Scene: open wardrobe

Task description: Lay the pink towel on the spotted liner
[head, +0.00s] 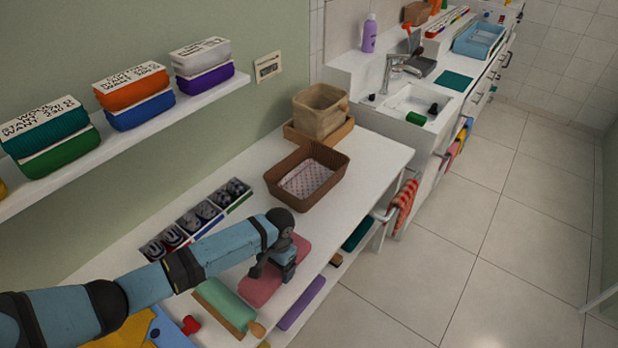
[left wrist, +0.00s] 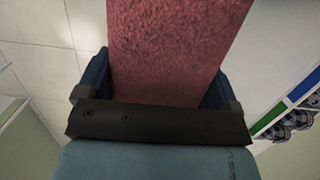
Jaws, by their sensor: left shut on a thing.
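The pink towel (head: 262,284) is a folded, rounded block low in the middle of the head view, at the white table's front edge. My left gripper (head: 284,266) is at its right part. In the left wrist view the towel (left wrist: 175,50) fills the space between the two fingers, and the gripper is shut on it. I cannot tell whether the towel still touches the table. The spotted liner (head: 306,178) lies in the bottom of a brown basket (head: 272,177), farther back on the table, and nothing lies on it. My right gripper is not in view.
A row of dark compartments (head: 196,217) stands behind my left arm. A green roll (head: 224,304) lies left of the towel. Bare tabletop (head: 373,150) lies right of the basket.

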